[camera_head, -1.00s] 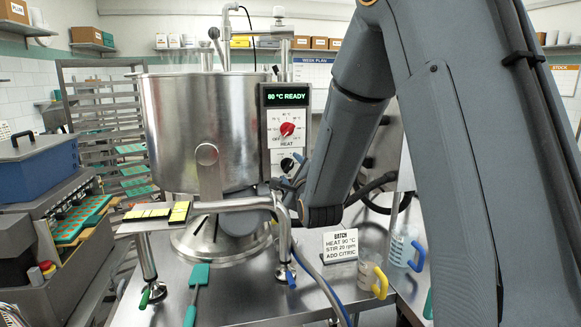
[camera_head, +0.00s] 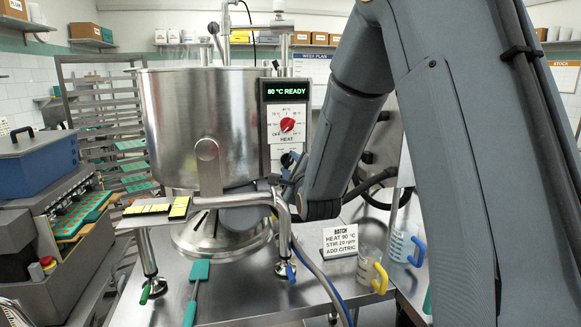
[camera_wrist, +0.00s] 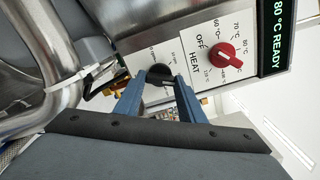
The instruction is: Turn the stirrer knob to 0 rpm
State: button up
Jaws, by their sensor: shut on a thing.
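The black stirrer knob (camera_wrist: 160,75) sits on a white plate on the control panel, below the red heat knob. In the wrist view my gripper (camera_wrist: 159,84) has its two blue fingers on either side of the black knob, shut on it. The knob's pointer and most of its scale are hard to read. In the head view the gripper is at the lower part of the panel (camera_head: 286,95), largely hidden by my arm, and the black knob there is too small to read.
The red heat knob (camera_wrist: 225,55) is close beside the fingers; it also shows in the head view (camera_head: 288,125). The display reads 80 °C READY. A steel kettle (camera_head: 190,120) stands left of the panel. A batch card (camera_head: 344,240) says stir 20 rpm. Jugs stand to its right.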

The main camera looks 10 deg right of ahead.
jog(key=n+b, duration=0.5)
jog(key=n, duration=0.1)
jog(key=shift+f, duration=0.1)
jog(key=n+b, duration=0.2)
jog(key=n, duration=0.2)
jog(key=shift+b, duration=0.35)
jog(key=n+b, duration=0.2)
jog(key=n, duration=0.1)
jog(key=shift+n, duration=0.3)
jog(key=n+b, duration=0.2)
jog(key=n, duration=0.2)
jog(key=shift+n+b, duration=0.3)
jog(key=shift+b, duration=0.1)
jog(key=n+b, duration=0.2)
jog(key=n, duration=0.3)
jog(key=o, duration=1)
jog(key=shift+o, duration=0.2)
